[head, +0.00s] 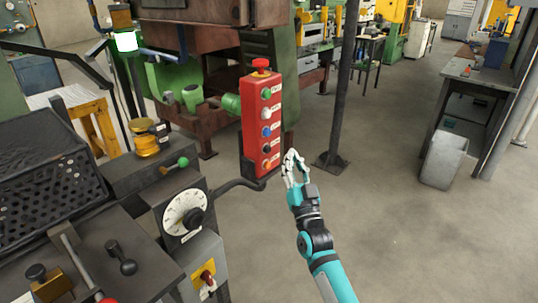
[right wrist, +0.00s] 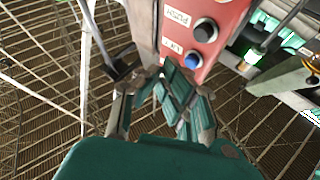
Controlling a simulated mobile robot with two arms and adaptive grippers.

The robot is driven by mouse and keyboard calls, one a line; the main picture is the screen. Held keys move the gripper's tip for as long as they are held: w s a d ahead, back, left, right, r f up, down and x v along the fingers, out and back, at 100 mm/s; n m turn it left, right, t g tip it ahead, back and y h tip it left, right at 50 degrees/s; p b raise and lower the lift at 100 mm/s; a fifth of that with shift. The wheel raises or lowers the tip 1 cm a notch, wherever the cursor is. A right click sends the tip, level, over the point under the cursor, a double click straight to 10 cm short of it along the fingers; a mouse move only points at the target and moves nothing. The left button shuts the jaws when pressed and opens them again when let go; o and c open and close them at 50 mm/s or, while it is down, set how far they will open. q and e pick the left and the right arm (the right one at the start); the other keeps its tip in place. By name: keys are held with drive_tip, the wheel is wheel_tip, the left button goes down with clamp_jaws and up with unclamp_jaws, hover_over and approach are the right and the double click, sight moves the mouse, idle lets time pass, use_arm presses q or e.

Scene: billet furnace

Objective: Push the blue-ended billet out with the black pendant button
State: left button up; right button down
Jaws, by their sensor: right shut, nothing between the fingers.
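The red pendant box (head: 256,125) hangs upright near the middle of the head view. Its face carries a column of green, white, blue, black and orange buttons under a red mushroom knob. The black button (head: 266,148) is second from the bottom. In the right wrist view the black button (right wrist: 205,30) sits beside a label reading PUSH, with the blue button (right wrist: 193,60) nearer my fingers. My right gripper (head: 291,158) is shut and empty, just right of the pendant's lower part. In the right wrist view its fingertips (right wrist: 168,75) are close to the pendant; contact cannot be told. No blue-ended billet is identifiable.
A grey control box with a dial (head: 186,215) stands at lower left, with a dark cable arm reaching the pendant. A dark post (head: 343,90) stands behind my right gripper. A workbench (head: 468,75) is at right. The floor at lower right is clear.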

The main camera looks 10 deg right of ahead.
sight(267, 149)
drive_tip(key=shift+w+a+b, duration=0.7)
drive_tip(key=shift+w+a, duration=0.55)
drive_tip(key=shift+w, duration=0.3)
idle(0.4)
drive_tip(key=shift+w+a, duration=0.25)
drive_tip(key=shift+w, duration=0.1)
drive_tip(key=shift+w+a+b, duration=0.3)
drive_tip(key=shift+w+b, duration=0.1)
drive_tip(key=shift+b, duration=0.05)
idle(0.7)
drive_tip(key=shift+s, duration=0.1)
drive_tip(key=shift+s+d+p, duration=0.55)
drive_tip(key=shift+s, duration=0.1)
